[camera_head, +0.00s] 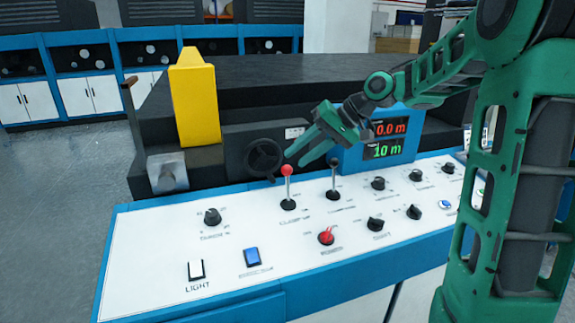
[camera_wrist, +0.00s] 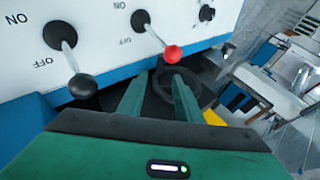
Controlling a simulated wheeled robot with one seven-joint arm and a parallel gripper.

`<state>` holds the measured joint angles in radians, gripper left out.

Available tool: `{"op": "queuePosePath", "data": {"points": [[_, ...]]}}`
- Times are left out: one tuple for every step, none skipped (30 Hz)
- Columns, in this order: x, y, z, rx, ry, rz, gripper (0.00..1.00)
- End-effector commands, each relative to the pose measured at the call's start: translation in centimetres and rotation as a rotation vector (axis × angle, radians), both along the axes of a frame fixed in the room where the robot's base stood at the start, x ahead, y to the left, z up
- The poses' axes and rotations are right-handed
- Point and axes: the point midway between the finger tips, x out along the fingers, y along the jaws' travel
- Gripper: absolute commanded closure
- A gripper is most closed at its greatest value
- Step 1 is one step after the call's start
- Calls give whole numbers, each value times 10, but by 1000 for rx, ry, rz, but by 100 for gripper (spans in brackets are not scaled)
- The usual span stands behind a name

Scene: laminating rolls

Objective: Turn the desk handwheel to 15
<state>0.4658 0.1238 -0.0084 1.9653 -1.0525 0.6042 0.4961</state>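The black desk handwheel (camera_head: 264,158) is mounted on a dark housing behind the white control panel. No scale or number on it is readable. My gripper (camera_head: 295,158) is just right of the handwheel in the head view, above the panel's back edge, its fingers pointing left and down toward it. In the wrist view the two green fingers (camera_wrist: 159,80) stand apart with nothing visible between them, so the gripper is open. The handwheel (camera_wrist: 196,80) shows just beyond the fingertips, partly hidden by the right finger. I cannot tell whether they touch.
A red-knobbed lever (camera_head: 287,172) and a black-knobbed lever (camera_head: 334,167) stand up from the white panel (camera_head: 150,250) close to my gripper. A blue display (camera_head: 388,135) reads 0.0 m and 10 m. A yellow block (camera_head: 195,100) stands left of the handwheel.

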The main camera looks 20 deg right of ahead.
Motion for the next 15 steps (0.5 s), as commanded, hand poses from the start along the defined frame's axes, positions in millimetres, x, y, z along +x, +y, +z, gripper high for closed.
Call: {"op": "queuePosePath", "data": {"points": [[-2, -4, 4, -1, -1, -2, 68], [-3, -6, 6, -1, -1, -2, 68], [-4, -8, 8, -1, -1, -3, 68], [-4, -9, 9, -1, -1, -3, 68], [-5, -10, 10, -1, -1, -2, 68], [-6, -10, 11, -1, -1, -2, 68], [-6, -10, 12, -1, -1, -1, 68], [-6, -11, 12, -1, -1, -1, 68], [-6, -11, 12, -1, 0, 0, 68], [-6, -11, 12, -1, 0, 0, 68], [-6, -10, 12, -1, 0, 0, 68], [-6, -10, 12, -1, 0, 0, 68], [-6, -10, 12, -1, 0, 0, 68], [-6, -10, 12, -1, 0, 0, 68], [-6, -10, 12, -1, 0, 0, 68]]}}
